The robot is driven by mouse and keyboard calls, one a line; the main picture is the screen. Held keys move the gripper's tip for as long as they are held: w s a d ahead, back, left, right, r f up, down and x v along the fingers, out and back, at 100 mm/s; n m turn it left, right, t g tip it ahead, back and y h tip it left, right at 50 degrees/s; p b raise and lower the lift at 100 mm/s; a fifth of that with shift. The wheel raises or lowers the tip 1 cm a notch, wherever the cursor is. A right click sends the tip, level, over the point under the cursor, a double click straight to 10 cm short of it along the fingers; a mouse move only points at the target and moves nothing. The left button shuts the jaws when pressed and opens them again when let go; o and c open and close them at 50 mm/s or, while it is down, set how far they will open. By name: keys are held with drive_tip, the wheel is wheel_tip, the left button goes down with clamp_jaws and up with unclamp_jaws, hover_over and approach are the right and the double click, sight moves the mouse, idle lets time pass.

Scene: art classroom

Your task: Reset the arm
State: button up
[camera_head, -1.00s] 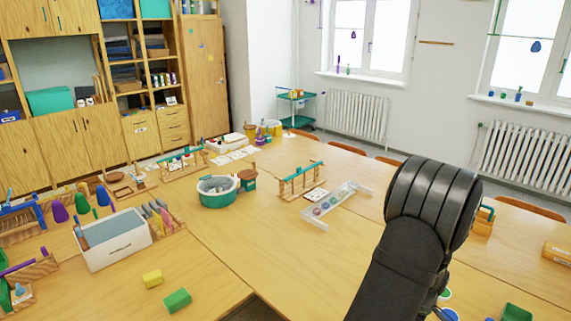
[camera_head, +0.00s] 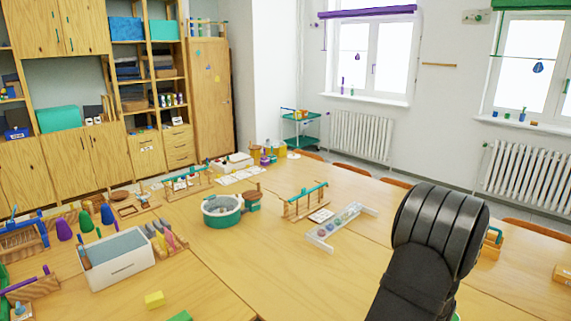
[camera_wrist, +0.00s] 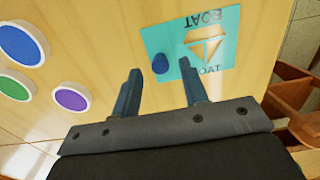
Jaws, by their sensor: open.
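My gripper (camera_wrist: 162,90) shows in the wrist view with its two dark fingers apart and nothing between them. It hangs over a wooden table (camera_wrist: 95,25). Ahead of the fingertips lies a teal card (camera_wrist: 225,20) with a boat picture. A small dark blue piece (camera_wrist: 160,64) lies at the card's edge, close to the fingertips; I cannot tell its height from the fingers. In the head view only my dark arm shows at lower right; the gripper is hidden or out of frame there.
Blue (camera_wrist: 22,45), green (camera_wrist: 14,88) and purple (camera_wrist: 72,99) discs lie on the table. In the head view, a teal tub (camera_head: 222,218), a clear tray with balls (camera_head: 322,236) and a white bin (camera_head: 118,268) stand left of my arm. Bare tabletop (camera_head: 270,270) lies between.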

wheel_tip(320, 180, down, 2)
drive_tip(key=shift+f, duration=0.1)
wheel_tip(320, 180, up, 12)
wheel_tip(320, 180, down, 12)
drive_tip(key=shift+r, duration=0.1)
drive_tip(key=r, duration=0.4)
drive_tip(key=shift+s+d+r, duration=0.15)
drive_tip(key=shift+s+r, duration=0.1)
drive_tip(key=shift+s, duration=0.05)
drive_tip(key=s+d+r, duration=0.3)
drive_tip(key=s+r, duration=0.4)
drive_tip(key=s, duration=0.4)
drive_tip(key=w+a+m, duration=0.3)
drive_tip(key=w+a, duration=0.9)
drive_tip(key=w, duration=0.3)
drive_tip(key=w+a+m, duration=0.2)
drive_tip(key=w+a, duration=0.2)
drive_tip(key=a, duration=0.5)
drive_tip(key=w+a+m, duration=0.2)
drive_tip(key=w+a, duration=0.3)
drive_tip(key=a, duration=0.4)
drive_tip(key=shift+a+f, duration=0.3)
